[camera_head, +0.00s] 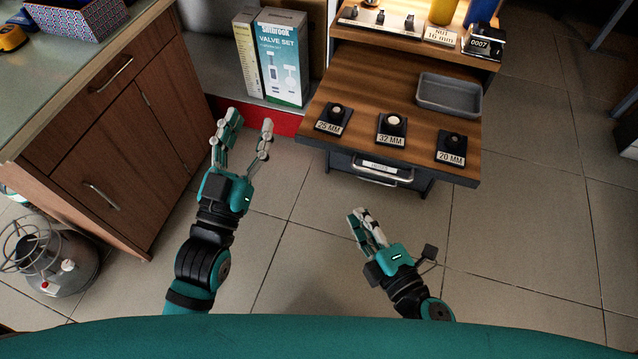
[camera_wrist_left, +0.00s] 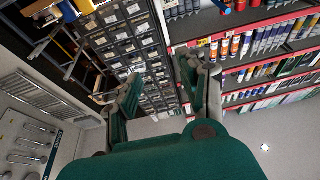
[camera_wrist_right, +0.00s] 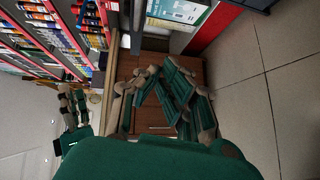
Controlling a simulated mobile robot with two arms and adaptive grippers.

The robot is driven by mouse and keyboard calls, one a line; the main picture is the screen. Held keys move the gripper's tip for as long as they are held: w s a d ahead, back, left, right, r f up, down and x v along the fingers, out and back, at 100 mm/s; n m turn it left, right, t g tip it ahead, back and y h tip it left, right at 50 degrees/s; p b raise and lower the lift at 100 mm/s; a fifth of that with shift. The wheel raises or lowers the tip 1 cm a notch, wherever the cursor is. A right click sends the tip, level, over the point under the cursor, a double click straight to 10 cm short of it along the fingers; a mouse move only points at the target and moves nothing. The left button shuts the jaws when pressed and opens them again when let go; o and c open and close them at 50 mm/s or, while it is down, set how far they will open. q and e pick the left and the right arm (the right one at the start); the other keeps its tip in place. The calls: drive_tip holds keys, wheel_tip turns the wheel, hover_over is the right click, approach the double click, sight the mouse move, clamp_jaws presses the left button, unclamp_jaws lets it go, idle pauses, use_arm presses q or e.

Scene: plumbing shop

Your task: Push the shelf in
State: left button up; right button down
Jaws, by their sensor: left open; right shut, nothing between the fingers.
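The wooden shelf (camera_head: 362,99) sticks out toward me below a higher wooden top in the head view. It carries a grey tray (camera_head: 449,108) and black stands labelled 25 MM (camera_head: 332,121), 32 MM (camera_head: 390,132) and 20 MM (camera_head: 450,151). My left gripper (camera_head: 249,138) is open and empty, left of the shelf's front left corner. My right gripper (camera_head: 363,222) is shut and empty, in front of the shelf's front edge and apart from it. Its fingers also show in the right wrist view (camera_wrist_right: 160,90).
Below the shelf is a drawer with a metal handle (camera_head: 382,171). A Valve Set box (camera_head: 284,58) stands at the back left. A wooden cabinet (camera_head: 120,130) stands on the left, with a round metal tank (camera_head: 52,257) beside it.

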use_arm(q)
drive_tip(key=s+a+r+t+b, duration=0.2)
drive_tip(key=s+r, duration=0.1)
drive_tip(key=r, duration=0.2)
use_arm(e)
wheel_tip(320, 180, up, 4)
drive_tip(key=s+a+n+t+y, duration=0.1)
drive_tip(key=a+n+y, duration=0.1)
drive_tip(key=p, duration=0.3)
approach(321, 143)
drive_tip(key=s+a, duration=0.2)
use_arm(q)
wheel_tip(321, 143, down, 9)
drive_tip(key=w+g+y, duration=0.1)
drive_tip(key=g, duration=0.4)
drive_tip(key=shift+w+r+y, duration=0.15)
drive_tip(key=shift+w+y, duration=0.15)
drive_tip(key=shift+w, duration=0.1)
use_arm(e)
drive_tip(key=shift+w+a+r, duration=0.1)
drive_tip(key=shift+w+a, duration=0.05)
drive_tip(key=shift+w, duration=1.4)
drive_tip(key=shift+w+a+r, duration=0.1)
drive_tip(key=shift+w+a, duration=0.05)
drive_tip(key=shift+w, duration=1.4)
use_arm(q)
drive_tip(key=shift+a, duration=0.1)
